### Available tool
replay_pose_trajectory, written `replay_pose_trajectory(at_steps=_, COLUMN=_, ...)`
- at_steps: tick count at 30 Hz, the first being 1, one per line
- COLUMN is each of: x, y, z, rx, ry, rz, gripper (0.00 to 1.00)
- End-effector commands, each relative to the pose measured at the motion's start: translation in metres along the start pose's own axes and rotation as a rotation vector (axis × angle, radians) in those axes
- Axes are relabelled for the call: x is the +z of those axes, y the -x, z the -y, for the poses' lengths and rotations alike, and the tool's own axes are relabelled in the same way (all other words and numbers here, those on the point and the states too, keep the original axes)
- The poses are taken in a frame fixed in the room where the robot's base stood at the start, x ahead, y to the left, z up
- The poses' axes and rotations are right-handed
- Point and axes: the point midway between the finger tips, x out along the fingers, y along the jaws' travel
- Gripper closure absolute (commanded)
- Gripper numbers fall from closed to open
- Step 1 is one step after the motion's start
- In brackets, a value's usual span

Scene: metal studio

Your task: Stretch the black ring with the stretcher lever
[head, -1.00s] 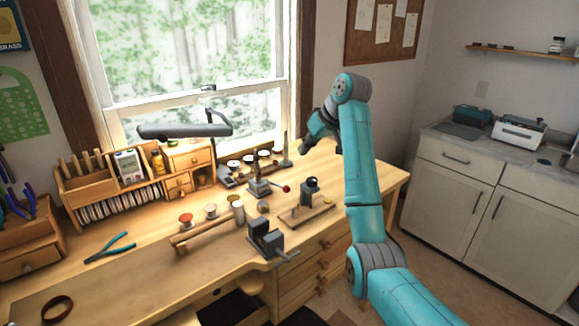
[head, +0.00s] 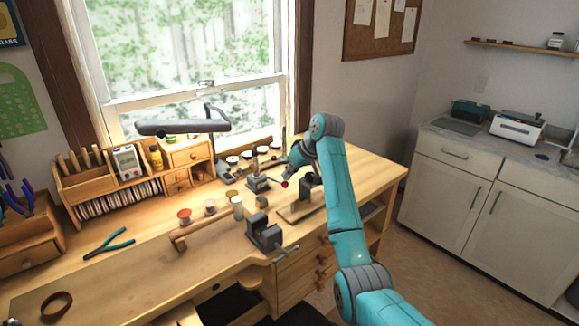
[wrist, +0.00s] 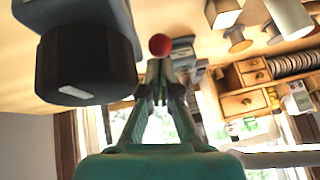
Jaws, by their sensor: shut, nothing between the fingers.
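The stretcher (head: 258,184) is a small grey device on the bench in the head view. Its lever ends in a red ball (head: 285,184), which also shows in the wrist view (wrist: 160,45). My gripper (head: 288,173) is close to the ball. In the wrist view its fingers (wrist: 160,72) are shut and empty, with their tips just short of the ball; I cannot tell if they touch it. I cannot pick out a black ring on the stretcher. A dark brownish ring or band (head: 57,306) lies at the bench's front left.
A dark post (head: 305,188) on a wooden board stands right of the stretcher; a big dark block (wrist: 85,50) looms beside my fingers in the wrist view.

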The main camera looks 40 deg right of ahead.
Motion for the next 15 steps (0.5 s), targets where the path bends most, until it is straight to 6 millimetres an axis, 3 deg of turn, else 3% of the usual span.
replay_pose_trajectory(at_steps=11, x=0.002, y=-0.002, z=0.0, rx=0.0, ry=0.0, rz=0.0, gripper=1.0)
replay_pose_trajectory(at_steps=15, x=0.008, y=-0.011, z=-0.002, rx=0.0, ry=0.0, rz=0.002, gripper=1.0)
